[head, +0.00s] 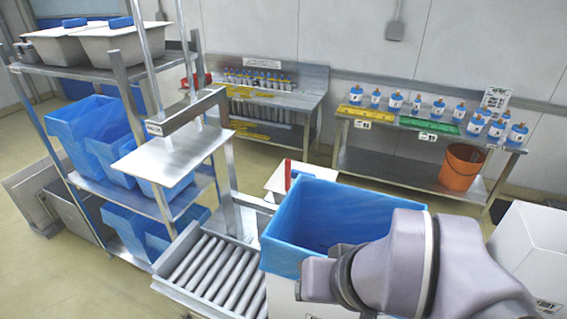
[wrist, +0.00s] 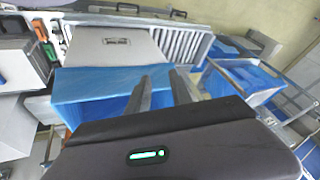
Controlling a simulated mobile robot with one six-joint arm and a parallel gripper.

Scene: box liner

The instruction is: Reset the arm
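My arm (head: 420,265) reaches across the lower right of the head view, in front of a box with a blue liner (head: 290,225). The liner stands up above the box's rim and its inside looks empty where I see it. My gripper is hidden in the head view. In the wrist view my gripper (wrist: 162,80) shows two grey fingers apart, with nothing between them. The fingers point over the blue liner (wrist: 85,92), which spreads behind and below them. I cannot tell whether they touch it.
A roller conveyor (head: 215,270) runs left of the lined box. A metal rack with blue-lined bins (head: 100,135) stands at the left. Two steel tables at the back hold bottles (head: 395,102) and trays. An orange bucket (head: 461,168) sits on a lower shelf. A white box (head: 530,255) is at the right.

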